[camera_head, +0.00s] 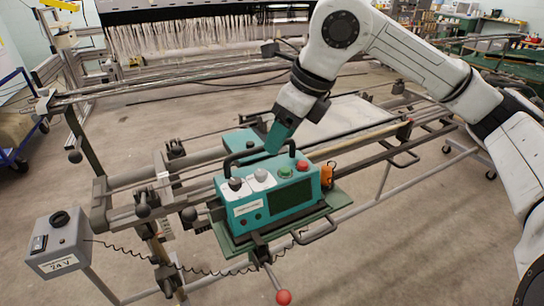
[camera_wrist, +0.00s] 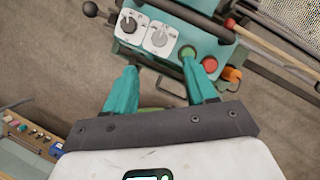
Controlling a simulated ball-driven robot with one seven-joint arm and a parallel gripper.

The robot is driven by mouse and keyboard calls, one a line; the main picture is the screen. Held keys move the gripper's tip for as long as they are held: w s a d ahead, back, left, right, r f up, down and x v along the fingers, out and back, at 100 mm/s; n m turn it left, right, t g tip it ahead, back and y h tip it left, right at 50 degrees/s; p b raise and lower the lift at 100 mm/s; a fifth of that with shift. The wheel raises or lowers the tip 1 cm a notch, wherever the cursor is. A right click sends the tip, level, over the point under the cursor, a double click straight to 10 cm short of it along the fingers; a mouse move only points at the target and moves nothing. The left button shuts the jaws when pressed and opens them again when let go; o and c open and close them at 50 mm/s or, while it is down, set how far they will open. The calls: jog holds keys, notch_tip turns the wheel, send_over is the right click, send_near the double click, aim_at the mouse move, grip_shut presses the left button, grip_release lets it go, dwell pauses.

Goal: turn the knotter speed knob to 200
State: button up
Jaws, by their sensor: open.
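A teal control box (camera_head: 289,197) sits on the machine's rails. Its top carries a black knob (camera_head: 235,184) and a grey knob (camera_head: 261,175), each on a white dial plate. Both also show in the wrist view, the black knob (camera_wrist: 128,24) left of the grey knob (camera_wrist: 160,37). The dial print is too small to read, so I cannot tell which is the speed knob or its setting. My gripper (camera_wrist: 160,72) is open and empty, its teal fingers apart from both knobs. In the head view my gripper (camera_head: 280,137) is above and behind the box.
A green button (camera_head: 285,171) and a red button (camera_head: 302,165) sit right of the knobs. Black handles rise from the box's back edge. An orange item (camera_head: 327,175) is at its right end. A grey 24 V box (camera_head: 59,244) stands lower left.

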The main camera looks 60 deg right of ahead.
aim_at(262, 172)
jog(key=x, duration=1)
jog(key=shift+w+f, duration=0.2)
grip_shut()
